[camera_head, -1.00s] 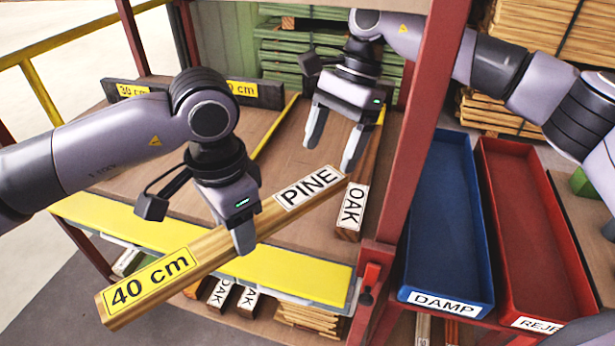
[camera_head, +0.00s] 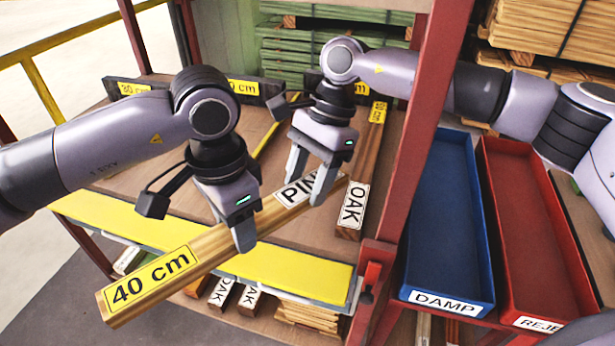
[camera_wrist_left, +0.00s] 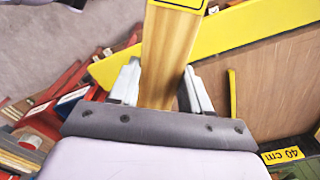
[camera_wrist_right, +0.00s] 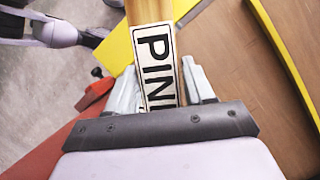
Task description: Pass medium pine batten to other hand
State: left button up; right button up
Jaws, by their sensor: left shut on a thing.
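The medium pine batten (camera_head: 205,262) is a long light wood bar with a yellow "40 cm" label at its near left end and a white "PINE" label towards its far end. My left gripper (camera_head: 232,232) is shut on its middle and holds it aslant over the yellow shelf edge. The batten also shows between the fingers in the left wrist view (camera_wrist_left: 165,60). My right gripper (camera_head: 305,190) is open, its fingers on either side of the batten at the "PINE" label, partly covering it. In the right wrist view the labelled batten (camera_wrist_right: 152,15) lies between the fingers.
An oak batten (camera_head: 365,150) lies on the shelf just right of the pine batten's far end. A red post (camera_head: 418,130) stands right of it. A blue "DAMP" tray (camera_head: 445,220) and a red reject tray (camera_head: 530,220) stand further right.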

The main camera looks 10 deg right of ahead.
jog(key=c, duration=0.5)
pick_arm(q)
jog(key=o, duration=1.3)
pick_arm(e)
jog(key=shift+r, duration=0.1)
jog(key=shift+c, duration=0.7)
pick_arm(q)
jog(key=shift+r, duration=0.15)
